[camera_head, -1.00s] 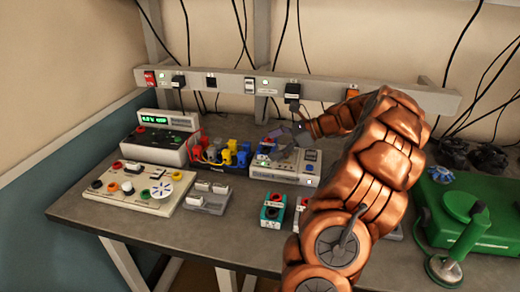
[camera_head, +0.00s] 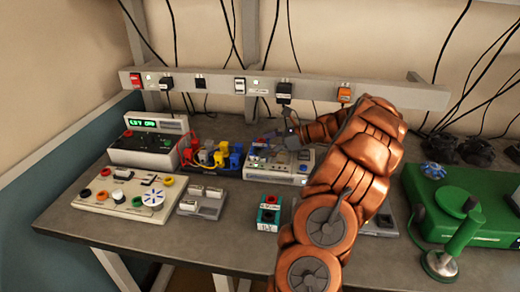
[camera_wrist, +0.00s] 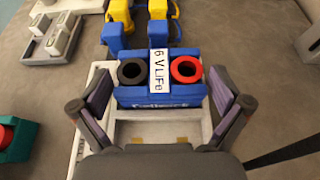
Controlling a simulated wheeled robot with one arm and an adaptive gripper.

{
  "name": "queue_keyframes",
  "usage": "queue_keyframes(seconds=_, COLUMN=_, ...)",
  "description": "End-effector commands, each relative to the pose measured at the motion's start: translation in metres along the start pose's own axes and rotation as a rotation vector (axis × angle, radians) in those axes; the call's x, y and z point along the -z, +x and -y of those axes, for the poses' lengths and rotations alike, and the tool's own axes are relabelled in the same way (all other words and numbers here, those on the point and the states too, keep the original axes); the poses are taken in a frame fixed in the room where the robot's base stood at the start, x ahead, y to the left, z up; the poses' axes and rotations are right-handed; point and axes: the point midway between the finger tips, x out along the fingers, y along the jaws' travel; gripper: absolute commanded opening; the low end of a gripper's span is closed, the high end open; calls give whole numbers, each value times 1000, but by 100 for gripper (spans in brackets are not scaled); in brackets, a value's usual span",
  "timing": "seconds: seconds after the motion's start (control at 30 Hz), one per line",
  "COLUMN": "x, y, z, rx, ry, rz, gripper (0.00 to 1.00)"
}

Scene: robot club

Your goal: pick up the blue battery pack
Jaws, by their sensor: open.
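The blue battery pack (camera_wrist: 160,97) shows in the wrist view. It has one black and one red round terminal and a white label reading "6 V LiFe". It sits at the pale charger-like box (camera_wrist: 120,132), with part of its near side hidden by my gripper's body. My gripper (camera_wrist: 160,92) is open, with one finger on each side of the pack and gaps between them. In the head view my gripper (camera_head: 280,138) is over the pale box (camera_head: 272,171) on the bench. My arm hides the right part of that box, and the pack is hard to make out there.
Blue and yellow connectors (camera_head: 235,157) stand just left of the pale box. A grey tray with white blocks (camera_head: 202,205) and a teal pack (camera_head: 268,213) lie nearer the bench front. A green machine (camera_head: 450,208) stands at the right.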

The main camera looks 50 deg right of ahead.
Motion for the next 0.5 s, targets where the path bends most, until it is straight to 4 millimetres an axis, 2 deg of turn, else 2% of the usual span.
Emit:
queue_keyframes(seconds=0.13, x=-1, y=16, z=-1, rx=-3, ry=3, rz=3, gripper=100)
queue_keyframes(seconds=0.37, x=0, y=16, z=0, rx=1, ry=2, rz=2, gripper=100)
queue_keyframes(seconds=0.5, x=0, y=16, z=0, rx=1, ry=2, rz=1, gripper=85)
